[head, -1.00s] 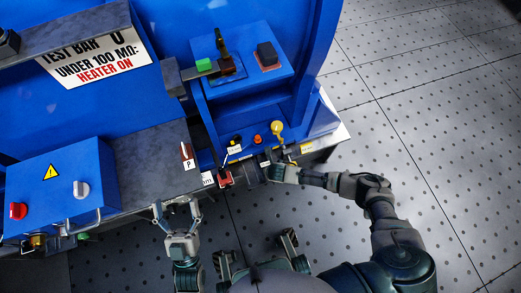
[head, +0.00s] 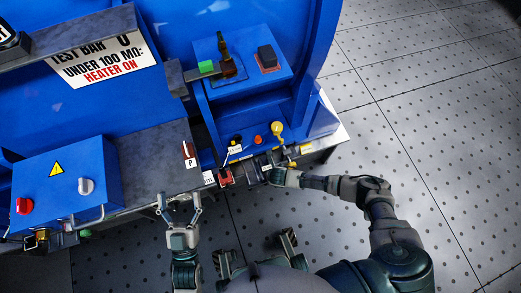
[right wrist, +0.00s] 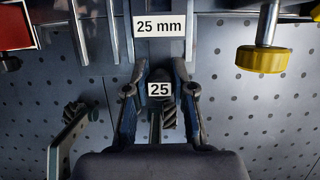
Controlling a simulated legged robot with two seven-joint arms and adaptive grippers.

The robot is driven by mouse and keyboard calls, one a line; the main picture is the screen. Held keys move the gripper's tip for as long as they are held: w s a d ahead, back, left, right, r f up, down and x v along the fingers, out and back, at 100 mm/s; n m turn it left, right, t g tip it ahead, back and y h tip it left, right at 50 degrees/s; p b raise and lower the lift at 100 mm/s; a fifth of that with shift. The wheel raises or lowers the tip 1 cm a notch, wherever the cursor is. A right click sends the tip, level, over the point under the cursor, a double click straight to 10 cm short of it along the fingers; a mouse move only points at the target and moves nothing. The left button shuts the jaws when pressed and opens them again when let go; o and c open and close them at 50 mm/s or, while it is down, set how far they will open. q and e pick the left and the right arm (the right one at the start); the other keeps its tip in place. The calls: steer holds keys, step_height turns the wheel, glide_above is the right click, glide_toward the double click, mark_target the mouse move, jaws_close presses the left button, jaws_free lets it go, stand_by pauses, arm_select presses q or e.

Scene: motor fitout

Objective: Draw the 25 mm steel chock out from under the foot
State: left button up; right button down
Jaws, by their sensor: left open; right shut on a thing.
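The steel chock (right wrist: 159,90) shows in the right wrist view as a dark block with a "25" label, between the fingers of my right gripper (right wrist: 160,75). That gripper is shut on it. A "25 mm" label (right wrist: 158,24) sits on a grey part just beyond the fingertips. How much of the chock is under the foot is hidden. In the head view my right gripper (head: 270,172) is at the front edge of the blue machine, and the chock is too small to make out. My left gripper (head: 180,200) is open and empty, before the grey bench edge.
A yellow knob (right wrist: 263,59) hangs right of my right gripper, and a red block (right wrist: 16,27) is at the upper left. In the head view a blue control box (head: 62,185) stands left on the grey bench (head: 150,160). The dotted floor at right is clear.

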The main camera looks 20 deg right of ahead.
steer(key=shift+w+r+p, duration=0.15)
steer(key=shift+r+p, duration=1.75)
steer(key=shift+r, duration=0.7)
arm_select(q)
step_height(320, 180, up, 6)
steer(key=shift+s+t+h, duration=0.2)
steer(key=shift+t+h, duration=0.1)
arm_select(e)
steer(key=shift+f, duration=0.1)
arm_select(q)
steer(key=shift+f, duration=0.1)
arm_select(e)
steer(key=shift+w, duration=0.1)
